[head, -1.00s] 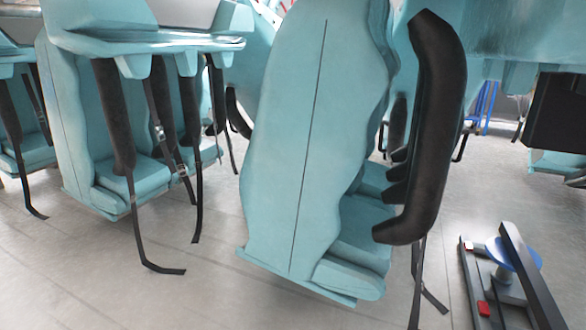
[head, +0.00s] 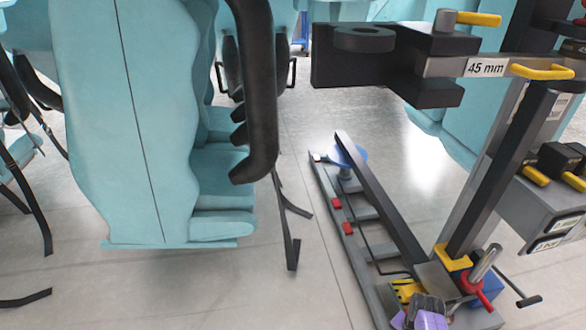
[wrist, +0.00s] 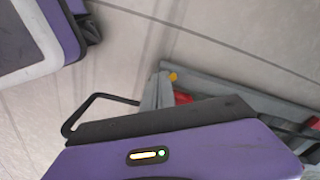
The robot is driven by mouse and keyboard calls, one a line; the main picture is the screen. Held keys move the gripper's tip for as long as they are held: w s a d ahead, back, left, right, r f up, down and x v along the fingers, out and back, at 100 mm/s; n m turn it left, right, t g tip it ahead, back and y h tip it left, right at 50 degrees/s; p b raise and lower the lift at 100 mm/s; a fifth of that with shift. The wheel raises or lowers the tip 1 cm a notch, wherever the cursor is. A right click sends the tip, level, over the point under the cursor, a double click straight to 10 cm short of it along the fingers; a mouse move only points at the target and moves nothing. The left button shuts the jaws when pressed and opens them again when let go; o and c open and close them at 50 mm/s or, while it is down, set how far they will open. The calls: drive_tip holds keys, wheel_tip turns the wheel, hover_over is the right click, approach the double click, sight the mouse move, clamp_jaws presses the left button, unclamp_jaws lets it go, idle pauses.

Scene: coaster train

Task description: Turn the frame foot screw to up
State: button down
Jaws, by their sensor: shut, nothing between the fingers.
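The frame is a long grey and black rail assembly (head: 390,225) on the floor, with a round blue pad (head: 355,156) on a stem at its far end. At the near end a metal cylinder (head: 485,262) stands tilted above a red handle (head: 480,290). I cannot tell for certain which part is the foot screw. My gripper (head: 426,298) is at the bottom edge of the head view, close to the near end of the frame and partly cut off. In the wrist view its grey fingers (wrist: 160,85) are together and empty, with grey rails (wrist: 230,87) beyond them.
A dark upright post (head: 500,175) with yellow handles and a black block (head: 385,55) rises at the right. Teal ride seats (head: 130,130) with a black restraint (head: 258,90) fill the left.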

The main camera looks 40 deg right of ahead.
drive_tip(key=shift+r, duration=0.15)
wheel_tip(320, 180, down, 6)
drive_tip(key=w+b, duration=0.2)
drive_tip(key=b, duration=0.5)
drive_tip(key=shift+b, duration=0.3)
idle(0.6)
drive_tip(key=shift+s+d, duration=0.25)
drive_tip(key=shift+d, duration=0.3)
idle(1.0)
drive_tip(key=shift+s+a+p, duration=0.1)
drive_tip(key=shift+s+p, duration=0.6)
drive_tip(key=shift+p, duration=0.3)
idle(0.5)
